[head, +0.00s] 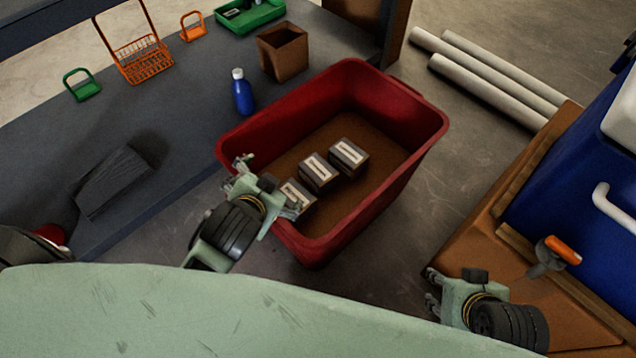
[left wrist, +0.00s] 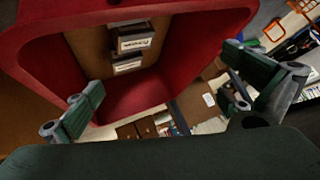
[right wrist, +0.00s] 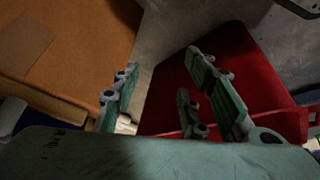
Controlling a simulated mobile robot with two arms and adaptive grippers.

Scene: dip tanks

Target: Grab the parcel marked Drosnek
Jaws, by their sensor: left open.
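Three dark parcels with white labels lie in a row in a red bin (head: 400,185): a far one (head: 349,158), a middle one (head: 319,174) and a near one (head: 300,205). The label writing is too small to read in the head view. The left wrist view shows two labelled parcels, an upper one (left wrist: 135,40) and a lower one (left wrist: 127,66); I cannot make out either name for sure. My left gripper (head: 270,183) is open and empty at the bin's left side, partly covering the near parcel. My right gripper (head: 432,290) is open and empty, outside the bin at right.
A grey bench at left holds a blue bottle (head: 243,95), a brown box (head: 283,52), a green tray (head: 250,14), an orange wire basket (head: 145,62) and a dark block (head: 113,180). White pipes (head: 490,75) lie on the floor. An orange-handled tool (head: 562,250) is at right.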

